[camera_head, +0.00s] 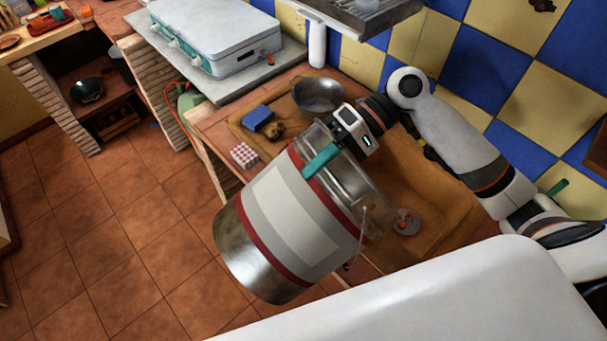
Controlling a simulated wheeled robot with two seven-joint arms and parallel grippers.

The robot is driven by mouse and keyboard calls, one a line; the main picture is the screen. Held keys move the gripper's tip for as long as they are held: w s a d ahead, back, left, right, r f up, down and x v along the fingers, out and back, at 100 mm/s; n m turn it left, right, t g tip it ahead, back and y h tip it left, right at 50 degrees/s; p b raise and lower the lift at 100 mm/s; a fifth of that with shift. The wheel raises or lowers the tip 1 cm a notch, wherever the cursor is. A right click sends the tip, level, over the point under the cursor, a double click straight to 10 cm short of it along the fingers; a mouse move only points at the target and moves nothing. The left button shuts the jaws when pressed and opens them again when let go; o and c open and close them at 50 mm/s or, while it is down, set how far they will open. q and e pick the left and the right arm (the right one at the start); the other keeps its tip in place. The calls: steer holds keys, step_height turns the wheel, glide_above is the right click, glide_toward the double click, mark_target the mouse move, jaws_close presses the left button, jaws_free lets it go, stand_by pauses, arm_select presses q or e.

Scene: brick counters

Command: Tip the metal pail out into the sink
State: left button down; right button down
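The metal pail (290,215) has red bands and a pale label. It is tilted, with its base toward the lower left and its open mouth toward the upper right, facing the sink. My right gripper (328,158) is at the pail's upper rim, with a teal finger lying against the rim, and appears shut on it. The brown sink (440,200) lies behind and right of the pail. A round grey drain (407,222) shows on its floor. The inside of the pail is mostly hidden. My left gripper is not in view.
On the counter by the sink are a metal bowl (318,95), a blue sponge (257,117), a brown lump (276,130) and a red-white checkered item (244,155). A grey case (215,35) stands behind on the left. Open tiled floor (110,240) lies left of the pail.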

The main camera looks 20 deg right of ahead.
steer(key=w+d+f+y+b, duration=0.1)
steer(key=d+f+y+b, duration=0.2)
steer(key=d+b, duration=0.3)
steer(key=w+d+f+g+y+b, duration=0.1)
steer(key=w+d+f+y+b, duration=0.1)
steer(key=d+f+b, duration=0.4)
steer(key=shift+d+y+b, duration=0.5)
steer(key=shift+d+b, duration=0.2)
steer(key=shift+d, duration=0.85)
stand_by(1.2)
